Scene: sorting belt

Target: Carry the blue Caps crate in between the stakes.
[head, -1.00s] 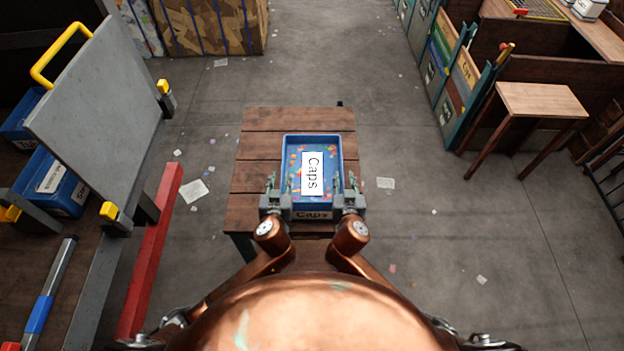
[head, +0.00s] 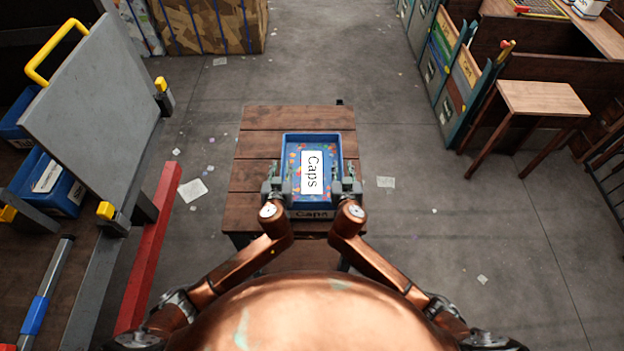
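The blue Caps crate (head: 314,142) rests on a small wooden table (head: 262,130) straight ahead. It holds small colourful pieces and a white "Caps" label card. My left gripper (head: 278,178) is at the crate's left wall and my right gripper (head: 345,177) at its right wall, both towards the near end. Each has its fingers apart, seemingly one inside and one outside the wall. Finger contact is too small to tell. Grey posts with yellow caps (head: 106,211) stand at the left; I cannot tell whether they are the stakes.
A grey panel (head: 95,115) with a yellow handle stands at the left, near a red beam (head: 150,245) and blue bins (head: 50,187). A wooden stool (head: 542,99) and shelving are at the right. The floor right of the table is clear apart from paper scraps.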

